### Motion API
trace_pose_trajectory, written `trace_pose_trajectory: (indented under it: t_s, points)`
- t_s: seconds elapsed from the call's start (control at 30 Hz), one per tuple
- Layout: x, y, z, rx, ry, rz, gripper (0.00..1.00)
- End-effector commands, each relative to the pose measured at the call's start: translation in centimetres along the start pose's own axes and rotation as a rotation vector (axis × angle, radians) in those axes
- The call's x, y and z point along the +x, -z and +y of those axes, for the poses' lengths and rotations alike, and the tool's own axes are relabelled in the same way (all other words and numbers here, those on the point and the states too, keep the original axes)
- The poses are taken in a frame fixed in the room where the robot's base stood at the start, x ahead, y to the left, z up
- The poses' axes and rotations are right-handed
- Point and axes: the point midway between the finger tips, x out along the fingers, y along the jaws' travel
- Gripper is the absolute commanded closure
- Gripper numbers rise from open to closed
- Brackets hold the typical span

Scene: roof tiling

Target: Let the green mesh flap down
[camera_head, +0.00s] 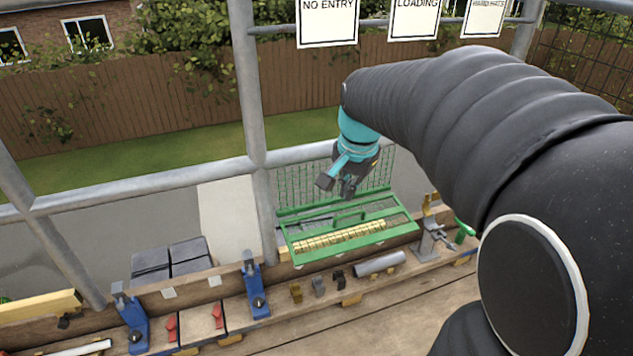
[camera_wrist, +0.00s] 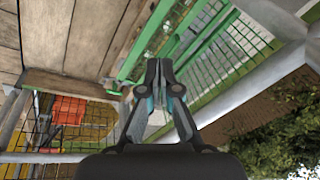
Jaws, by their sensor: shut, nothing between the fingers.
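A green-framed mesh panel (camera_head: 388,213) with a green crossbar lies low over a row of yellow pieces (camera_head: 340,237) on the timber ledge. A second green mesh panel (camera_head: 296,186) stands upright behind it. I cannot tell for certain which panel is the hinged flap. My gripper (camera_head: 347,188) is above the low panel and in front of the upright one, with its fingers shut and empty. In the wrist view, the closed fingertips (camera_wrist: 160,68) point at the green bars (camera_wrist: 138,45), with green mesh (camera_wrist: 240,55) to their right. I see no clear contact.
Blue clamps (camera_head: 255,290) and dark slabs (camera_head: 170,262) are to the left. Small metal blocks (camera_head: 318,286) and a grey tube (camera_head: 380,263) lie in front of the mesh. A grey scaffold post (camera_head: 252,90) rises just left of it. A grey stand (camera_head: 427,240) is to its right.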

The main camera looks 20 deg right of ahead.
Motion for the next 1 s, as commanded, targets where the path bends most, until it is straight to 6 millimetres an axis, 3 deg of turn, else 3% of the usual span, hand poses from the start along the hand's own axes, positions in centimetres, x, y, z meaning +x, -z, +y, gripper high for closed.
trace_pose_trajectory:
  t_s: [0.03, 0.2, 0.4, 0.57, 0.77, 1.0]
  points:
    - [1.7, 1.7, -0.3, 0.077, -0.019, -0.016, 1.0]
    - [6.0, 6.6, -0.8, 0.327, -0.069, -0.053, 1.0]
    - [9.9, 10.4, -0.7, 0.533, -0.112, -0.077, 1.0]
    - [11.3, 11.7, -0.5, 0.606, -0.128, -0.083, 1.0]
    - [13.2, 11.6, -0.3, 0.617, -0.131, -0.085, 1.0]
    - [17.4, 11.0, 0.1, 0.615, -0.132, -0.086, 1.0]
